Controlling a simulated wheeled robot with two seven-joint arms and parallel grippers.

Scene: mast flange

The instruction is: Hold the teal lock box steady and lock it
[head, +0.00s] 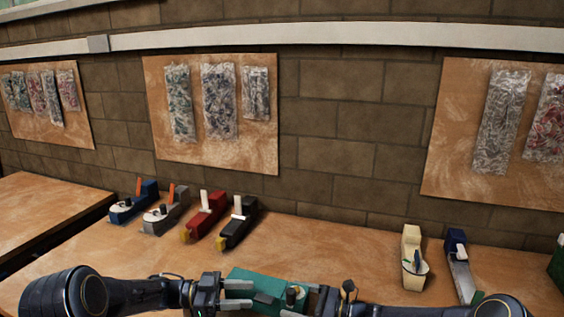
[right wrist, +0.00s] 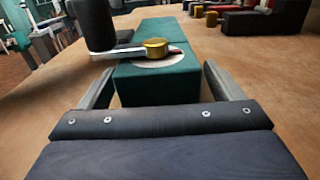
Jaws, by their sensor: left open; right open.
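The teal lock box (head: 243,273) lies at the bottom middle of the head view, on the bench. It also shows in the right wrist view (right wrist: 152,85), with a brass knob (right wrist: 156,47) on a pale disc and a lever with a dark upright grip (right wrist: 90,25) pointing left. My left gripper (head: 240,294) is open at the box's left end; whether it touches is unclear. My right gripper (right wrist: 160,88) is open, its fingers either side of the box's near end and apart from it. In the head view its fingers are mostly hidden at the box's right end.
Blue, grey, red and black devices (head: 236,224) stand in a row behind to the left. A cream device (head: 412,258) and a blue-and-grey one (head: 460,268) stand to the right. The bench (head: 335,252) is bare between them. Boards with bagged items hang on the wall.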

